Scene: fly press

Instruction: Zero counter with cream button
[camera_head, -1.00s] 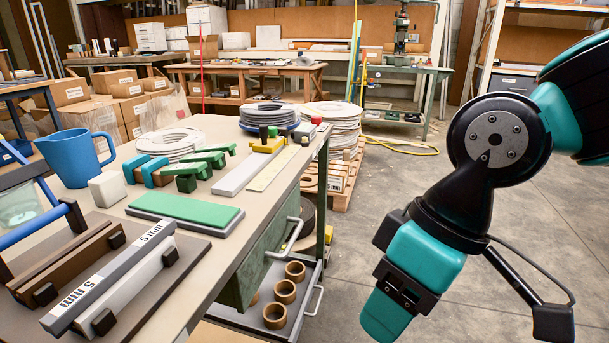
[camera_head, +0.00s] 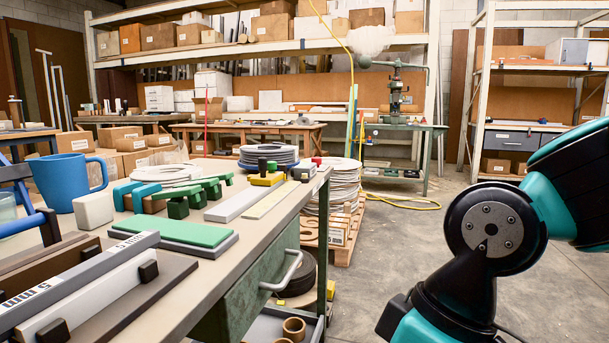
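I cannot make out a counter or a cream button in this view. A green hand press (camera_head: 396,92) stands on a bench at the back, too far off to show small parts. My arm hangs at the lower right, over the open floor. My gripper is below the bottom edge of the picture, so its fingers are hidden.
A workbench (camera_head: 262,222) on the left holds a blue jug (camera_head: 68,183), a cream block (camera_head: 94,209), green clamps (camera_head: 200,190), a green-topped slab (camera_head: 172,229) and discs (camera_head: 268,154). Its drawer handle (camera_head: 284,272) juts out.

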